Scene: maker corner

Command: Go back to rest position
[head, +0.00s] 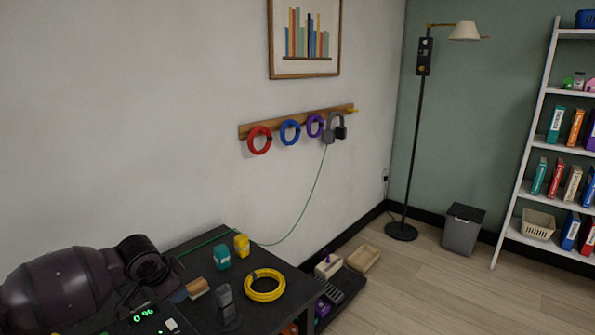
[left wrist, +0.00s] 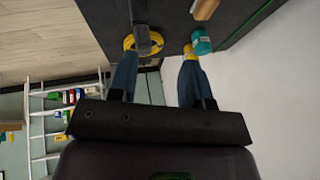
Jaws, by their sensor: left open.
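My left gripper (left wrist: 158,60) shows in the left wrist view with two blue fingers spread apart. No object is held between them. In the head view my left arm comes in at the lower left, over the near left part of the dark table (head: 200,240); its fingers are hard to make out there. Beyond the fingers in the wrist view are a yellow coil (left wrist: 130,43), a teal item (left wrist: 201,42) and a dark grey upright item (left wrist: 142,40). My right gripper is not in view.
On the table are the yellow coil (head: 265,285), teal item (head: 221,257), yellow item (head: 241,245), grey stand (head: 225,300) and a lit display (head: 146,315). A wall rack (head: 270,128) holds red, blue and purple coils. A green cable runs from the rack's grey item.

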